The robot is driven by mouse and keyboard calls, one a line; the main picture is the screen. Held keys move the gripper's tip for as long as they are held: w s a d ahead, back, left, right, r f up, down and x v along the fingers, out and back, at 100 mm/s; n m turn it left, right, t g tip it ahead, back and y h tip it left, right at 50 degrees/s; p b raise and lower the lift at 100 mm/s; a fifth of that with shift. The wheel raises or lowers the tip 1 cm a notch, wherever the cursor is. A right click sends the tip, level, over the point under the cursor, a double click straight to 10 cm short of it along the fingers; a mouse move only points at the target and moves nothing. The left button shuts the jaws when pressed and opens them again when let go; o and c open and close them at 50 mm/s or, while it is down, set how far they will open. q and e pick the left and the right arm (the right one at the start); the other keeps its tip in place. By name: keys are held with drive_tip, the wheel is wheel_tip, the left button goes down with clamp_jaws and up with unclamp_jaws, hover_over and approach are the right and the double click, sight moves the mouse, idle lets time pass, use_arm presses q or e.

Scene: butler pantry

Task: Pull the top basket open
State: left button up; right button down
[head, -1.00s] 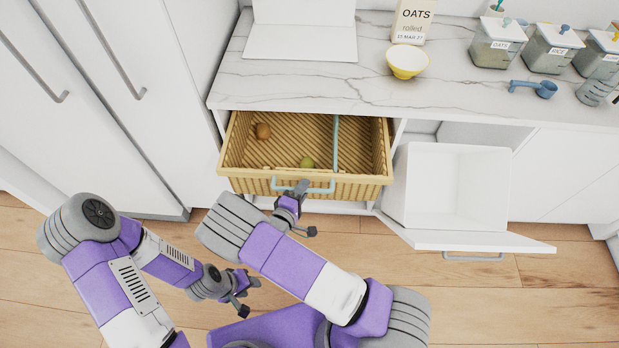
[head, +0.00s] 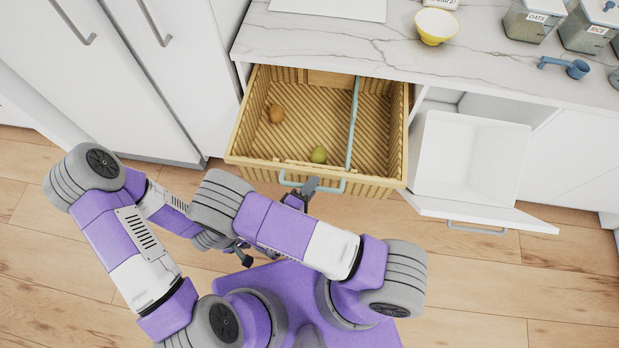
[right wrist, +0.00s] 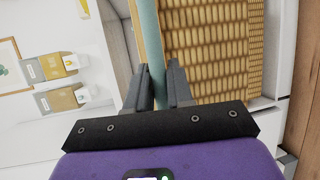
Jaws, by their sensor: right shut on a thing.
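The top basket (head: 376,187) is a woven wicker drawer under the marble counter, pulled well out.
A white pull-out bin (head: 470,155) stands open at right, its front panel (head: 480,213) jutting out. The counter (head: 340,45) holds a yellow bowl (head: 437,27), canisters (head: 532,18) and a blue scoop (head: 566,67). The floor (head: 480,280) at lower right is clear.

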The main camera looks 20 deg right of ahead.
drive_tip(key=shift+s, duration=0.1)
idle(0.3)
drive_tip(key=c, duration=1.1)
unclamp_jaws()
